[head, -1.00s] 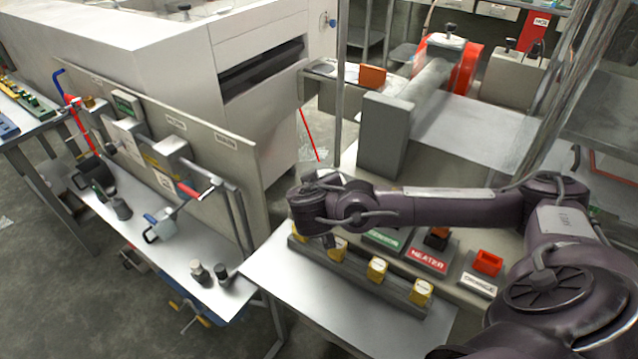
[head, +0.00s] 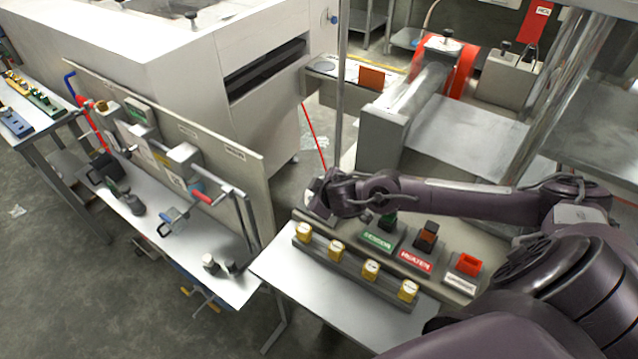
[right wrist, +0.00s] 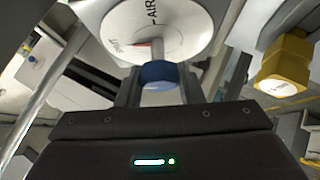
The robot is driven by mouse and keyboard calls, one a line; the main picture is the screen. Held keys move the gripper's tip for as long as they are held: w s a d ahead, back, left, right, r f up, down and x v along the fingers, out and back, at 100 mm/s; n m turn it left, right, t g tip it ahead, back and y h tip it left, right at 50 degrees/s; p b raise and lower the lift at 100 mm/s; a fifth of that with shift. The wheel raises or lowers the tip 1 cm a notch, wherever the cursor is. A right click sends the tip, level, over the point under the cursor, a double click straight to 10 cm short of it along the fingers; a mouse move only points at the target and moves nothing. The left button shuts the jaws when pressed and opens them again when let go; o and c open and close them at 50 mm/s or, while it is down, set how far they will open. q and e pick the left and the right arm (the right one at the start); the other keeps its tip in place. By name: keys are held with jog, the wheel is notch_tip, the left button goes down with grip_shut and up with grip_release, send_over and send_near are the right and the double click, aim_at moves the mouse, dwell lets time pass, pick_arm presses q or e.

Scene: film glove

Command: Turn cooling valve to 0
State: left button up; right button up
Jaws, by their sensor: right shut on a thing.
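In the right wrist view, a white round dial (right wrist: 188,22) with the letters AIR and a small red mark is at the top. A blue knob (right wrist: 158,72) is just below it on a short stem. My right gripper (right wrist: 158,90) is shut on the blue knob, one finger on each side. In the head view, my right gripper is at the left end of the control bench, mostly hidden by its own wrist, and the dial cannot be made out. I cannot tell which valve is the cooling one or read the dial setting. My left gripper is not in view.
A row of yellow knobs (head: 371,269) runs along the bench front, and one yellow knob (right wrist: 287,62) shows in the wrist view. Behind the row are a green sign (head: 378,240), a red sign (head: 414,261) and a red-orange box (head: 468,263). A metal post (head: 341,90) stands close behind the wrist.

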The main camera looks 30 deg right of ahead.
dwell(0.3)
jog(key=o, duration=1)
jog(key=shift+c, duration=0.2)
jog(key=d+v, duration=0.1)
jog(key=v, duration=0.6)
jog(key=shift+s+a+r+p, duration=0.25)
jog(key=shift+s+a+p, duration=0.1)
jog(key=shift+a, duration=0.1)
